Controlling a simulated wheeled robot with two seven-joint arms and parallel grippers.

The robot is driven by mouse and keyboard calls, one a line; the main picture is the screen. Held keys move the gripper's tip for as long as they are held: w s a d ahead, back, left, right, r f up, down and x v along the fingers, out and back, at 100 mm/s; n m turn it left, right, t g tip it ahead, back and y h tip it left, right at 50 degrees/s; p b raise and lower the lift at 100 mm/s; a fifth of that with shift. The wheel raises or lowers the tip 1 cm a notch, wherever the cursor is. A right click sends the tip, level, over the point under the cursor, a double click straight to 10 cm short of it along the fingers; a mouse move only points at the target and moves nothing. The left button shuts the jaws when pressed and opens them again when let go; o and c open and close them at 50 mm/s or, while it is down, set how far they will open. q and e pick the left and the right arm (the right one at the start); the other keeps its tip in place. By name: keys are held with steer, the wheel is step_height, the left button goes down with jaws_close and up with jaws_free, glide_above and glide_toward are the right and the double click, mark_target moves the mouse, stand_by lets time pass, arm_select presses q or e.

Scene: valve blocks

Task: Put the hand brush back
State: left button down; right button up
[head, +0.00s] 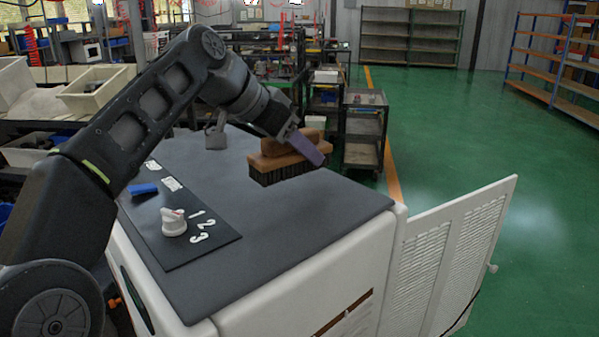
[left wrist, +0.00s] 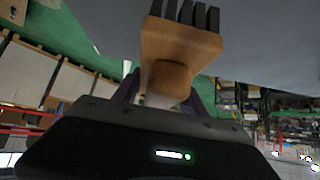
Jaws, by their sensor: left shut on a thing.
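The hand brush (head: 284,164) has a brown wooden body and dark bristles that point down. My left gripper (head: 306,147) is shut on its wooden grip and holds it over the far right part of the grey cabinet top (head: 300,225). The bristles seem to be above the surface, though I cannot tell the gap. In the left wrist view the brush (left wrist: 180,40) sits between the fingers, with its dark bristles at the top of the picture. My right gripper is in neither view.
A dark mat (head: 190,248) with white numbers 1, 2, 3 lies on the cabinet's left side. A white valve-like part (head: 174,222) and a blue block (head: 143,189) stand on it. A grey padlock-shaped thing (head: 216,134) is behind. A white louvred door (head: 450,255) stands open at right.

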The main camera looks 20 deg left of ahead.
mark_target(300, 169)
arm_select(q)
steer(key=shift+f+b, duration=0.35)
steer(key=shift+f, duration=1.75)
steer(key=c, duration=0.6)
jaws_free()
steer(key=shift+c, duration=0.2)
